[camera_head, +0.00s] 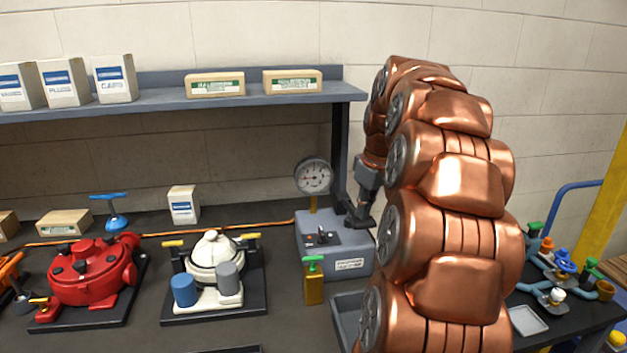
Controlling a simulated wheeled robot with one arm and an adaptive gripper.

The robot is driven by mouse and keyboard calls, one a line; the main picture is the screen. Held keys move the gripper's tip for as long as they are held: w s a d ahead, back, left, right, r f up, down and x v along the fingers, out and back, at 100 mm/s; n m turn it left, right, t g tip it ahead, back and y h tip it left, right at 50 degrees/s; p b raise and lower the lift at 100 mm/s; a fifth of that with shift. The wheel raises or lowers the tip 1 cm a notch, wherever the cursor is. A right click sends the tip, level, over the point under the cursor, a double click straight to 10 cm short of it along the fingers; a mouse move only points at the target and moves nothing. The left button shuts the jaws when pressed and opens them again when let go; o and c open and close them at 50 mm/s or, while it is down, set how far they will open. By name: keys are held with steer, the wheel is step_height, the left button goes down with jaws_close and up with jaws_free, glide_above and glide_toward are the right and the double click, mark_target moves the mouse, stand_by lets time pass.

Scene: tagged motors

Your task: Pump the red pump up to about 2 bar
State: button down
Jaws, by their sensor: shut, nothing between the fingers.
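The red pump (92,274) sits on a dark base plate at the left of the bench. A round pressure gauge (313,177) stands on a brass stem behind the grey box (343,258) near the middle. Its dial is too small to read surely. The grey box has a dark switch panel on top and a white label on its front. My gripper (359,224) is shut and empty, pointing down at the right rear of the grey box. I cannot tell whether it touches the box. My copper arm hides the bench behind it.
A cream pump (214,256) stands between the red pump and the grey box. A blue-handled valve (110,212) is behind the red pump. A green-topped brass valve (314,281) stands before the box. A shelf (160,101) with cartons runs above. A grey tray (346,318) lies in front.

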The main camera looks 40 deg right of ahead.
steer(key=shift+f+b, duration=0.45)
steer(key=shift+f, duration=0.55)
steer(key=shift+r+p, duration=1)
steer(key=shift+r, duration=1.65)
steer(key=shift+f, duration=0.2)
steer(key=shift+f+b, duration=1.5)
steer(key=shift+f, duration=0.95)
steer(key=shift+r+p, duration=1.05)
steer(key=shift+r, duration=1.65)
step_height(320, 180, up, 5)
steer(key=shift+f+p, duration=0.1)
steer(key=shift+p, duration=1.15)
